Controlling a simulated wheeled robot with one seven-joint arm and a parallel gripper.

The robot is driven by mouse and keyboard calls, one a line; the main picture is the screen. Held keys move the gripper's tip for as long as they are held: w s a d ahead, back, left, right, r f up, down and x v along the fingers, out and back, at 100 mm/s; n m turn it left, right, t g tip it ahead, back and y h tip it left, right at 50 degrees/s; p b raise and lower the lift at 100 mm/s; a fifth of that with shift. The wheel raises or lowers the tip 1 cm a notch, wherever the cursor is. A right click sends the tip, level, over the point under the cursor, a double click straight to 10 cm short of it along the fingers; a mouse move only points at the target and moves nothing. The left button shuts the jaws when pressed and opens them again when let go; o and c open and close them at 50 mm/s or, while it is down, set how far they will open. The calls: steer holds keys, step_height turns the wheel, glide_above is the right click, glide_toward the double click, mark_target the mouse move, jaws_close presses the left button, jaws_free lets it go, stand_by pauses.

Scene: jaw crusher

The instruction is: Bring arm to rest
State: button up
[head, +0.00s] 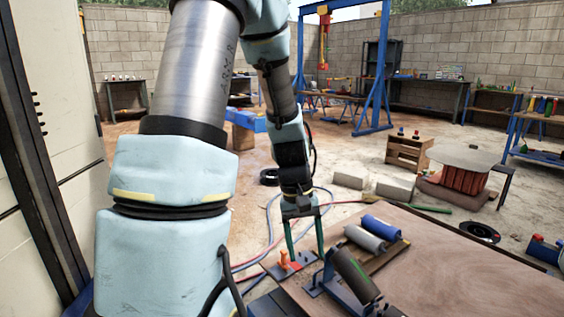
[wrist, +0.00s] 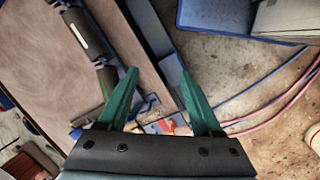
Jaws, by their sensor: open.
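My gripper (head: 307,252) is open and points down at the near left edge of the brown table in the head view. Its two green fingers are spread, with nothing between them. In the wrist view the gripper (wrist: 159,73) also shows open and empty, above the table's edge. My arm runs from the left foreground to the gripper. A small red part (head: 285,260) on a plate sits near the left fingertip. I cannot tell whether the finger touches it.
The brown table (head: 480,265) holds blue and grey rollers (head: 380,228) and a dark roller on a blue bracket (head: 355,275), close right of my gripper. Hoses (head: 270,222) lie on the floor at left. A tall pale cabinet (head: 60,120) stands at far left. Open floor lies behind.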

steer(key=s+a+r+m+t+y, duration=0.15)
steer(key=a+r+t, duration=0.35)
steer(key=a, duration=0.7)
step_height(320, 180, up, 20)
steer(key=g+p, duration=0.1)
steer(key=p, duration=1.8)
steer(key=shift+s+a, duration=0.15)
steer(key=shift+s, duration=0.1)
